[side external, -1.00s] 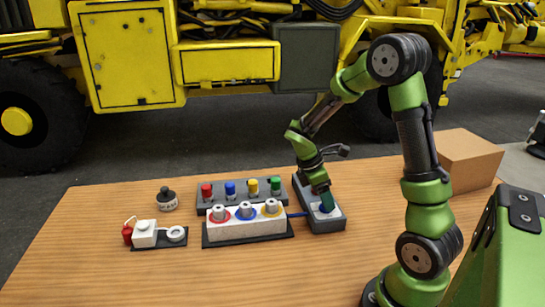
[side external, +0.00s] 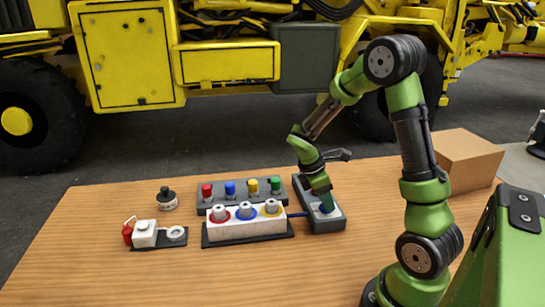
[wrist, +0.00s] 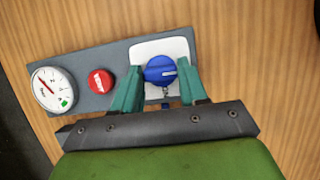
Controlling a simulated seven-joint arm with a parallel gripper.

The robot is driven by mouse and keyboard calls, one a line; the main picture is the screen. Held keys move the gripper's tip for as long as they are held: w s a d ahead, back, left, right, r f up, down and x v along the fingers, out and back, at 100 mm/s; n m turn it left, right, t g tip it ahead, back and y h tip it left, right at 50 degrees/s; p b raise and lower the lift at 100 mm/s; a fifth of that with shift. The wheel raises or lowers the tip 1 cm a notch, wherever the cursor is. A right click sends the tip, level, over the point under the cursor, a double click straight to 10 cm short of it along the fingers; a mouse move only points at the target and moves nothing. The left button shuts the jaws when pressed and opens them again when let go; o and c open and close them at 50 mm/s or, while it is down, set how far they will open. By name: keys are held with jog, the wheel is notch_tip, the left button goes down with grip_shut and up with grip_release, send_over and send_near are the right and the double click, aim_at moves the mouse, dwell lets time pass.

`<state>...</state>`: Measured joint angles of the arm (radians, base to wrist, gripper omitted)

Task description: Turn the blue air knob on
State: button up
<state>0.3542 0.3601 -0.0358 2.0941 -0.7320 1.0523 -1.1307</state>
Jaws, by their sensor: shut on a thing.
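The blue air knob (wrist: 160,70) sits on a white plate at one end of a grey panel (wrist: 108,62) in the wrist view. In the side external view my gripper (side external: 322,196) reaches down onto the near end of the grey panel (side external: 334,226), and the knob (side external: 326,208) is mostly hidden by the fingers.
The panel also carries a red button (wrist: 100,80) and a round gauge (wrist: 53,90). Left of it stand a white block (side external: 245,224) with three coloured rings and a grey rack (side external: 215,207) with coloured knobs. A cardboard box (side external: 468,160) stands at right. The front table is clear.

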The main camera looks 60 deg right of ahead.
jog(key=shift+m, duration=0.3)
jog(key=m+y, duration=0.1)
jog(key=m, duration=0.2)
jog(key=shift+w+d+m+g, duration=0.1)
jog(key=shift+m+g, duration=0.3)
jog(key=m+y, duration=0.2)
jog(key=m, duration=0.2)
jog(key=shift+d+m, duration=0.1)
jog(key=shift+m, duration=0.2)
jog(key=m+y, duration=0.1)
jog(key=m, duration=0.3)
jog(key=shift+d+y, duration=0.15)
jog(key=shift+y, duration=0.25)
jog(key=shift+m+t+y, duration=0.4)
jog(key=shift+m+y, duration=0.4)
jog(key=shift+m, duration=1.6)
jog(key=o, duration=1.1)
jog(key=shift+c, duration=0.2)
jog(key=v, duration=1.7)
